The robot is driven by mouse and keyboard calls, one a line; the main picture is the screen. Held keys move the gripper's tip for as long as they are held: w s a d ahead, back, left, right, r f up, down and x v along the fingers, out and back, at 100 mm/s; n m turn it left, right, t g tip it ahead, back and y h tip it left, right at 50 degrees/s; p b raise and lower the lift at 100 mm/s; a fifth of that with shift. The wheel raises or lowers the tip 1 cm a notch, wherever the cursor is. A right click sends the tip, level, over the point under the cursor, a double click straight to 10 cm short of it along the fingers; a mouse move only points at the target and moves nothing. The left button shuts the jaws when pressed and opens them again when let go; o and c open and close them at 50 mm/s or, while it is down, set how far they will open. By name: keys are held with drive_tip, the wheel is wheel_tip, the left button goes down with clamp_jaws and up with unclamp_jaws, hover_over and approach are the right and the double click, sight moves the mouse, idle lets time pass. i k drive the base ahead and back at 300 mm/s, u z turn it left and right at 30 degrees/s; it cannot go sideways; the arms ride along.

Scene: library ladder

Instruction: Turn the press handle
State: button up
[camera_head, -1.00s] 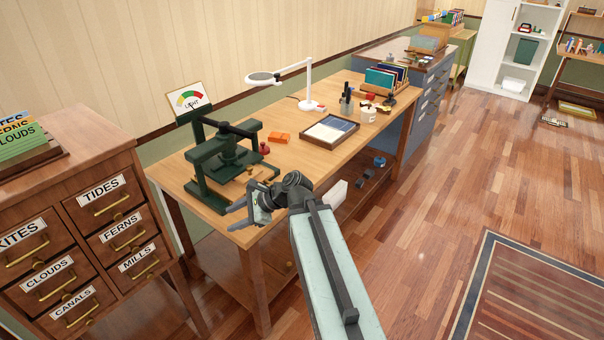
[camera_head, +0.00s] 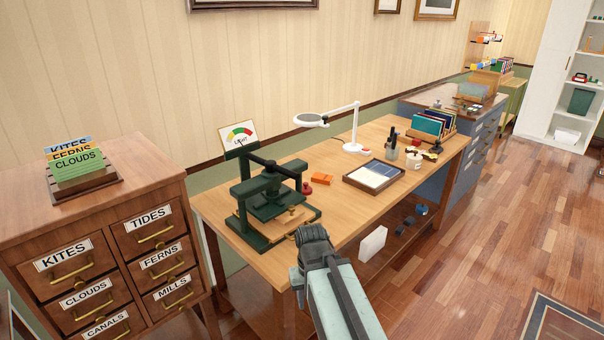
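The dark green press (camera_head: 272,208) stands on the near left end of the wooden workbench (camera_head: 345,228). Its handle (camera_head: 284,171) is a dark bar across the top, above the frame. A dial marked LIGHT (camera_head: 238,136) with green, yellow and red bands stands behind the press; its needle is too small to read surely. My arm reaches up from the bottom, and its wrist end (camera_head: 312,240) shows in front of the bench's near edge, right of and below the press. It appears apart from the handle. My gripper's fingers are hidden by the wrist.
A drawer cabinet (camera_head: 150,216) with a card rack stands left of the bench. An orange block (camera_head: 322,180), a red knob-like thing (camera_head: 307,188), a framed tray (camera_head: 374,176) and a white lamp (camera_head: 353,130) are right of the press. The wood floor right of the bench is open.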

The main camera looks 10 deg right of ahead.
sight(271, 166)
drive_tip(key=z, duration=0.5)
drive_tip(key=k, duration=1.2)
drive_tip(key=u, duration=1.15)
drive_tip(key=i, duration=1.05)
drive_tip(key=z, duration=0.05)
